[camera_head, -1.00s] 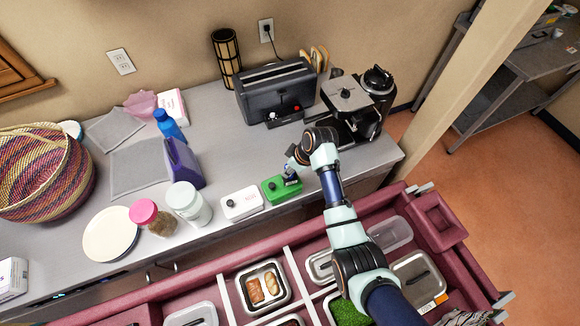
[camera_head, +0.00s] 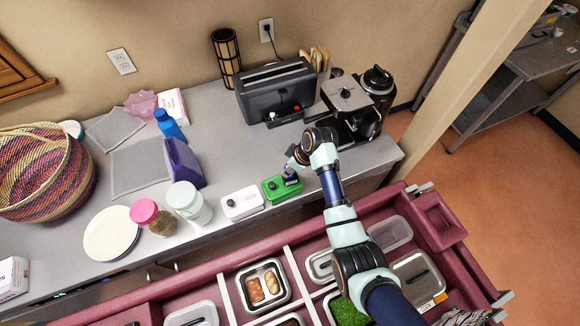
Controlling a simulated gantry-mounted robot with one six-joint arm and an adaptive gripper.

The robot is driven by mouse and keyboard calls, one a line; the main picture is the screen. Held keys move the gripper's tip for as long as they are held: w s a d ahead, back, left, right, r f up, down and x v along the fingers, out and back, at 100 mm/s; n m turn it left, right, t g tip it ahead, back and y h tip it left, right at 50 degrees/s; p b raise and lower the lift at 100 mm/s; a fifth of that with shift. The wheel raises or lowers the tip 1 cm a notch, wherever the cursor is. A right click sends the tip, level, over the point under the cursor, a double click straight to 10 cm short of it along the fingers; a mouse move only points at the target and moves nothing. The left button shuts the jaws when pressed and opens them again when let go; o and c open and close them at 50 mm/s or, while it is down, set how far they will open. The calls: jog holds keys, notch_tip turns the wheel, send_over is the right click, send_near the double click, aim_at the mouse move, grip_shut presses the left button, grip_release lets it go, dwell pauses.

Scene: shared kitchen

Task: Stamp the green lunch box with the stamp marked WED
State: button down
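A green box-shaped thing (camera_head: 279,190) with a dark knob on top sits on the counter, right of a similar white one (camera_head: 241,204). The white one bears small reddish print, too small to read for sure. My gripper (camera_head: 291,175) is over the right part of the green one, pointing down. My arm reaches in from the lower right. The fingers are small and partly hidden by the wrist, so I cannot tell whether they hold anything. I cannot make out a stamp marked WED.
A maroon divided tray (camera_head: 222,271) with several metal containers lies in front. A toaster (camera_head: 277,92) and a coffee machine (camera_head: 345,98) stand behind my gripper. A pink-lidded jar (camera_head: 145,212), a white-lidded jar (camera_head: 186,198) and a plate (camera_head: 111,233) stand left.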

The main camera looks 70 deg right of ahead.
jog(key=shift+f, duration=0.45)
dwell(0.7)
jog(key=shift+r, duration=0.1)
notch_tip(320, 180, up, 10)
jog(key=p, duration=0.9)
jog(key=shift+r, duration=0.1)
